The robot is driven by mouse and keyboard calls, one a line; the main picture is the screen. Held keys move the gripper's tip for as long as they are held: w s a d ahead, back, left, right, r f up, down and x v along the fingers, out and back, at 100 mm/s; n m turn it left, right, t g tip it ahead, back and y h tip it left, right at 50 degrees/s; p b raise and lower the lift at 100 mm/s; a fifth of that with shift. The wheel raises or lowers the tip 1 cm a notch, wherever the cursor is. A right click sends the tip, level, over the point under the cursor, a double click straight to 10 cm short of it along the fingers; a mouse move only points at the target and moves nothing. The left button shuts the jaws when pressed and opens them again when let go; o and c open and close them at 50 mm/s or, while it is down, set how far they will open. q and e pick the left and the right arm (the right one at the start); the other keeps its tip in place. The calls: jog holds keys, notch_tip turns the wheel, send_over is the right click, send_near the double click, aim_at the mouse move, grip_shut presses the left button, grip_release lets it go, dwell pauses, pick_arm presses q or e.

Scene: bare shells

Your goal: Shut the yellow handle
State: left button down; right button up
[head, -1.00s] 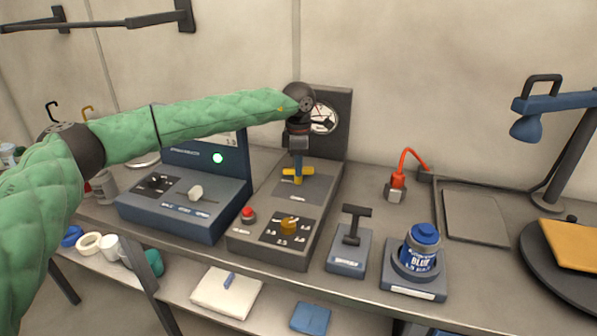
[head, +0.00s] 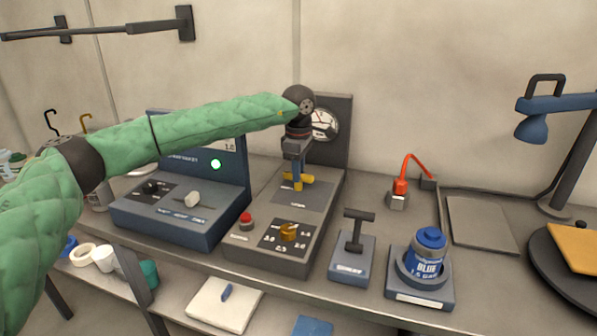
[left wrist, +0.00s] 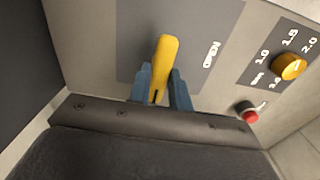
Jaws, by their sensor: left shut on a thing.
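The yellow handle (head: 306,180) sits on the dark plate on top of the grey gauge box (head: 265,248). My left gripper (head: 297,184) comes down from above and is shut on the handle. In the left wrist view the handle (left wrist: 164,58) stands out between the two blue fingers of my left gripper (left wrist: 162,88), with its rounded end free. The word OPEN is printed on the plate beside it. The part of the handle between the fingers is mostly hidden. My right gripper is not in view.
A red button (head: 246,220) and yellow knob (head: 289,232) are on the gauge box's front. A blue console (head: 180,230) stands close on its left. A black T-lever (head: 357,232) and blue jar (head: 428,255) stand on the right. The gauge (head: 322,124) is behind.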

pick_arm(q)
jog(key=shift+r, duration=0.1)
jog(key=c, duration=1.3)
grip_release()
jog(key=shift+r, duration=0.3)
notch_tip(320, 180, up, 7)
jog(key=shift+b, duration=0.65)
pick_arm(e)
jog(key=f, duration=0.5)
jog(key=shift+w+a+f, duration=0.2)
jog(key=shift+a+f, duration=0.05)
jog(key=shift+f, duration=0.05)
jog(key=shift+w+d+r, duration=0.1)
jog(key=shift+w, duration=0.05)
